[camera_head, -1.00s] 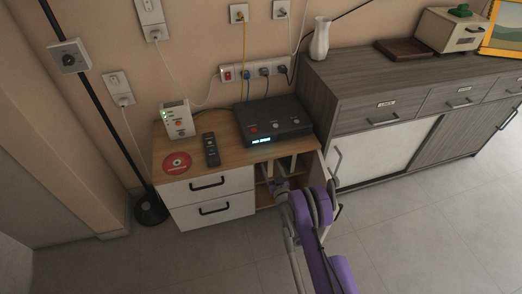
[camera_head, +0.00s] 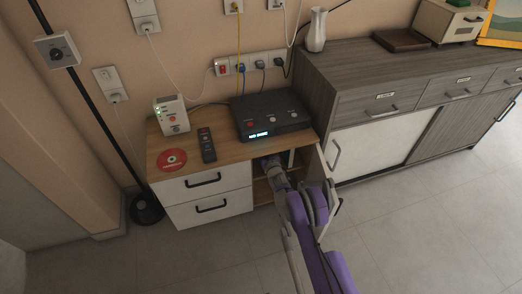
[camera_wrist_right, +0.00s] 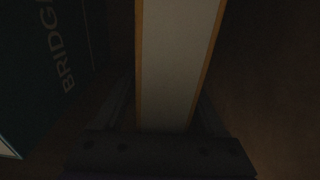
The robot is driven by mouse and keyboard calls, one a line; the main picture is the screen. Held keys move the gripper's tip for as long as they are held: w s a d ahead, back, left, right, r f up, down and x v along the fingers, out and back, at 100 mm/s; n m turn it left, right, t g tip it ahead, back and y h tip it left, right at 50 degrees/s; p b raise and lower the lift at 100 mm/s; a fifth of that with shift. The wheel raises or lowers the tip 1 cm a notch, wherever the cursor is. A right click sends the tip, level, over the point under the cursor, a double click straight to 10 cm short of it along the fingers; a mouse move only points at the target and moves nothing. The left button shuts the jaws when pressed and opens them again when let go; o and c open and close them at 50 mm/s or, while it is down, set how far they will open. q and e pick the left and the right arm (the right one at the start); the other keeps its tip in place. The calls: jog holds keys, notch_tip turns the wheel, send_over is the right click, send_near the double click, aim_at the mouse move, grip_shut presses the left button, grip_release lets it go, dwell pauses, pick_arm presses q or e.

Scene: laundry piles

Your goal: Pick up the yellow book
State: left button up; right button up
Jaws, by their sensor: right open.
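The yellow book (camera_wrist_right: 180,60) stands upright in the right wrist view, its pale page edges facing me between two thin yellow cover edges. My right gripper (camera_wrist_right: 168,108) is open, with one dim finger on each side of the book's near end. Whether the fingers touch the covers is too dark to tell. In the head view my right gripper (camera_head: 271,164) reaches into the open compartment of the small wooden cabinet (camera_head: 225,153), and the yellow book cannot be made out there. My left gripper is not in view.
A dark book lettered "BRIDG..." (camera_wrist_right: 45,65) stands just left in the wrist view. The cabinet's top holds a black box (camera_head: 268,115), a remote (camera_head: 206,145), a red disc (camera_head: 172,160) and a white device (camera_head: 172,115). A grey sideboard (camera_head: 345,80) stands close on the right.

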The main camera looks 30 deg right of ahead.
jog(key=shift+w, duration=0.1)
grip_shut()
dwell(0.3)
jog(key=shift+r, duration=0.1)
dwell(0.9)
